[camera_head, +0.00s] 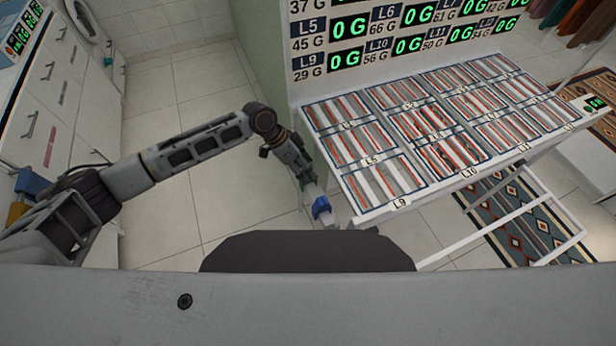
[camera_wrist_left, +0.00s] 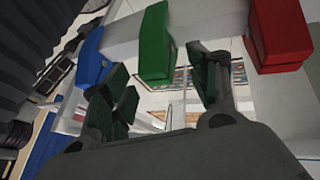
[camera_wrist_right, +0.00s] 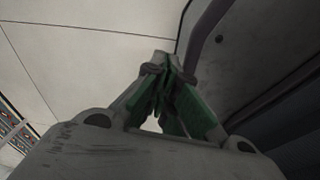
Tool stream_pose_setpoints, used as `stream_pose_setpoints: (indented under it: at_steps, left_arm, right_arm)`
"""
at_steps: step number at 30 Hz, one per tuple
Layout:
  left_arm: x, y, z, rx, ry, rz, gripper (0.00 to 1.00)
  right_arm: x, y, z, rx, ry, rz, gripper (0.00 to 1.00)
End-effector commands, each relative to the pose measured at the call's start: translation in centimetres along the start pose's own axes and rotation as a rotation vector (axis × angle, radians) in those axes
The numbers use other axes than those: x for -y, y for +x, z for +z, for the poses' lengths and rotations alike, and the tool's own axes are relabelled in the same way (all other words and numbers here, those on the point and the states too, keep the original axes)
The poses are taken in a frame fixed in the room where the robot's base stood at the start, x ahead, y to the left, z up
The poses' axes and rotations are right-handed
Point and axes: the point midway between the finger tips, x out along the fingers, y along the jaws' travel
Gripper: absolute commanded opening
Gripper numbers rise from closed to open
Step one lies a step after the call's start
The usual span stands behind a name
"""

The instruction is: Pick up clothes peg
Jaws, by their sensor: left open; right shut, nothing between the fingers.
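Peg-like coloured blocks show in the left wrist view: a blue one (camera_wrist_left: 90,58) at left, a green one (camera_wrist_left: 155,42) in the middle and a red one (camera_wrist_left: 281,38) at right. They seem to sit along a pale edge. My left gripper (camera_wrist_left: 160,72) is open, its dark green-padded fingers apart, with the green block showing between the fingertips; I cannot tell if they touch. In the head view my left gripper (camera_head: 308,182) is beside the table's left edge, near a blue piece (camera_head: 321,207). My right gripper (camera_wrist_right: 163,68) is shut and empty, seen only in its wrist view.
A white table (camera_head: 372,213) holds several labelled compartments with striped contents. A display board (camera_head: 400,40) with green digits stands behind it. White drawers (camera_head: 60,85) stand at the left. A patterned rug (camera_head: 520,215) lies under the table. Tiled floor (camera_head: 195,85) is clear at left.

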Motion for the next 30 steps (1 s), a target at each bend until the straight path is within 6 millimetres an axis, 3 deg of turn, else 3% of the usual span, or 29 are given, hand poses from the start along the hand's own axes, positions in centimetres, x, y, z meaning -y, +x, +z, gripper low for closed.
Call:
stream_pose_setpoints:
  at_steps: [6, 20, 30]
  left_arm:
    - [0.0, 1.6, 0.1, 0.001, -0.001, 0.000, 0.60]
    - [0.0, 1.7, 0.1, 0.001, -0.001, 0.000, 0.60]
    - [0.0, 1.6, 0.1, 0.001, -0.002, 0.000, 0.17]
  right_arm:
    - [0.3, -0.1, 0.9, 0.010, 0.000, -0.003, 0.00]
    - [0.5, -0.2, 2.1, 0.023, -0.001, -0.005, 0.00]
    - [0.1, -0.1, 0.4, 0.005, -0.001, -0.001, 0.00]
